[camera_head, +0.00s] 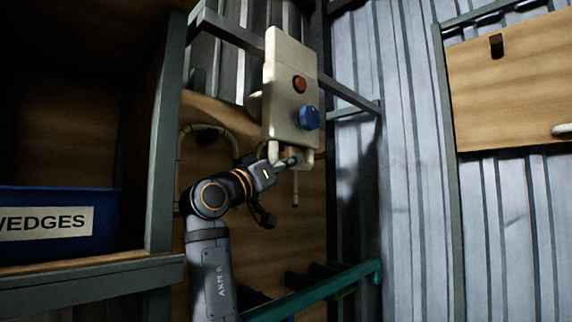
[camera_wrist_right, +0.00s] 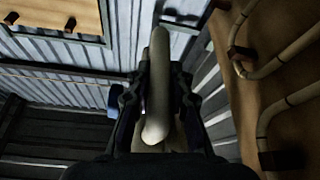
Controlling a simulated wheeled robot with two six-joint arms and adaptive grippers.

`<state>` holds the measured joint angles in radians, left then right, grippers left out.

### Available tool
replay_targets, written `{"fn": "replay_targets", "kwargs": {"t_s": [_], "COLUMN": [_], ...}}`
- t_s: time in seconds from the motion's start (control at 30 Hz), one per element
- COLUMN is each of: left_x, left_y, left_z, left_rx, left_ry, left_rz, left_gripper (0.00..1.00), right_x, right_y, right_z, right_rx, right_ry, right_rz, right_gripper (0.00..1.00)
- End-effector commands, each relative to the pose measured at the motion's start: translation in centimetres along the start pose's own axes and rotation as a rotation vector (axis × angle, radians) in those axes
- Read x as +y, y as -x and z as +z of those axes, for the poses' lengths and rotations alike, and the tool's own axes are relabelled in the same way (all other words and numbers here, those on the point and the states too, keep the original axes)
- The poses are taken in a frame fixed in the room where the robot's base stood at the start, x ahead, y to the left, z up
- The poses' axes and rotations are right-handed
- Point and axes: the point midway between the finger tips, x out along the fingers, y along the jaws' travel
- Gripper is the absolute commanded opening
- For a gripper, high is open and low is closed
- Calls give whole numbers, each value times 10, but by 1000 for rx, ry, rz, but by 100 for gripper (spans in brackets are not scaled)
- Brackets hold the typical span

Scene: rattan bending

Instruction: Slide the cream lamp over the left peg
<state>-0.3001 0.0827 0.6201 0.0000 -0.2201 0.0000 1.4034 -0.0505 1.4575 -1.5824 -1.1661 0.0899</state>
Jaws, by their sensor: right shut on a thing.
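The cream lamp (camera_head: 284,85) is a flat cream box with an orange-red button and a blue knob, slightly tilted. Cream bars show at its lower end. My right gripper (camera_head: 287,162) is at this lower end, shut on a cream bar. In the right wrist view this rounded bar (camera_wrist_right: 157,85) lies between the fingers. A dark peg (camera_head: 496,45) sticks out of the wooden board at the upper right, well apart from the lamp. Two dark pegs show in the wrist view, one of them here (camera_wrist_right: 70,25). My left gripper is out of view.
The wooden board (camera_head: 515,95) hangs on a corrugated wall; a pale rounded piece (camera_head: 562,130) shows at its right. A shelf with a blue WEDGES bin (camera_head: 100,222) stands left. Bent rattan (camera_wrist_right: 270,60) is close on the wrist view's right. A green rail (camera_head: 325,290) runs below.

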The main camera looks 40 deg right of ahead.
Motion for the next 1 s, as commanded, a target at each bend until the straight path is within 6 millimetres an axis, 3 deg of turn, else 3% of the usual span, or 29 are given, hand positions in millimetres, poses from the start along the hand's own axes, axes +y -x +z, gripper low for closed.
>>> {"fn": "replay_targets", "kwargs": {"t_s": [0.4, 0.43, 0.6, 0.87, 1.0], "left_x": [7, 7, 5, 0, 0], "left_y": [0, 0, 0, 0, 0], "left_z": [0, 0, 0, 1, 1], "left_rx": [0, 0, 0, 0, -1], "left_ry": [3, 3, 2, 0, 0], "left_rz": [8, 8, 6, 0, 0], "left_gripper": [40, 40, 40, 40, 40], "right_x": [0, 0, 0, 1, 4], "right_y": [0, 0, 0, 0, -6], "right_z": [-2, -2, -1, -2, -15], "right_rx": [3, 4, 3, 2, 3], "right_ry": [-2, -2, -2, -2, -3], "right_rz": [0, 0, 0, 0, 1], "right_gripper": [0, 22, 43, 43, 43]}}
